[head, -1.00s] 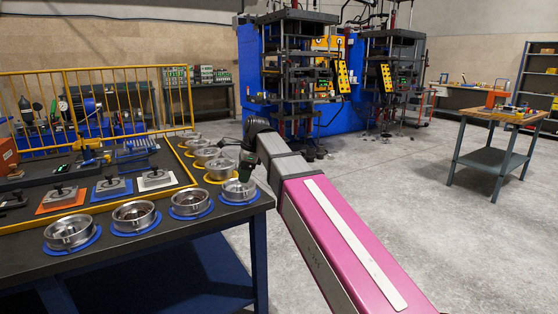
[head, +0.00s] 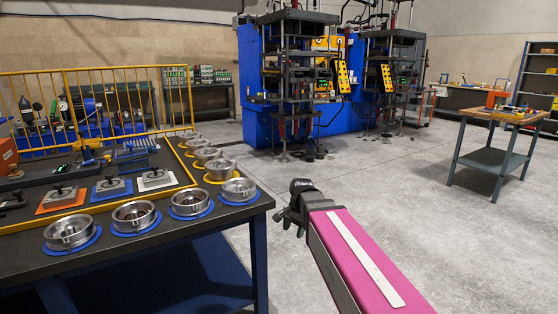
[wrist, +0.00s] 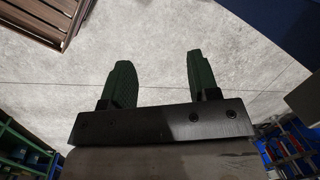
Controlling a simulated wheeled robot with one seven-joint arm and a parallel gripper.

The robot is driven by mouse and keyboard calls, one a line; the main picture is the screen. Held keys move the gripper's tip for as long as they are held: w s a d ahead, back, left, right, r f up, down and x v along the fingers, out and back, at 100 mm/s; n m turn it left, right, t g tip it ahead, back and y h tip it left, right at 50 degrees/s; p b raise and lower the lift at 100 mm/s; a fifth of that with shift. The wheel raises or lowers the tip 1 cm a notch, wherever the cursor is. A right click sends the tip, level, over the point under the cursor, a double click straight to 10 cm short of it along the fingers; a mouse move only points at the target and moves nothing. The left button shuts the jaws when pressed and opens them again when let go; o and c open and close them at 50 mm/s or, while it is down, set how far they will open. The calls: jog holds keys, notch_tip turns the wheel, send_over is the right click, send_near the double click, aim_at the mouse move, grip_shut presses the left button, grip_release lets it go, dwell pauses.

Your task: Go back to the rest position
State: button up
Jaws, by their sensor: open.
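My gripper (wrist: 160,84) is open and empty in the wrist view, its two dark green fingers apart with bare concrete floor beyond them. In the head view my gripper (head: 283,221) shows small and dark at the end of my pink arm, just right of the dark workbench (head: 215,226) and clear of it. My arm reaches in from the lower right.
Several metal rings (head: 190,202) on blue and yellow discs stand along the bench's front and right edges. Flat plates with knobs (head: 111,187) lie behind them. A blue press (head: 258,125) stands at the back. A small wooden-topped table (head: 494,115) is at right. Floor between is clear.

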jog(key=s+d+f+n+h, duration=0.1)
jog(key=s+d+f+n, duration=0.6)
jog(key=d+f, duration=0.6)
jog(key=shift+s+h, duration=0.3)
jog(key=shift+s, duration=0.85)
jog(key=shift+f, duration=0.1)
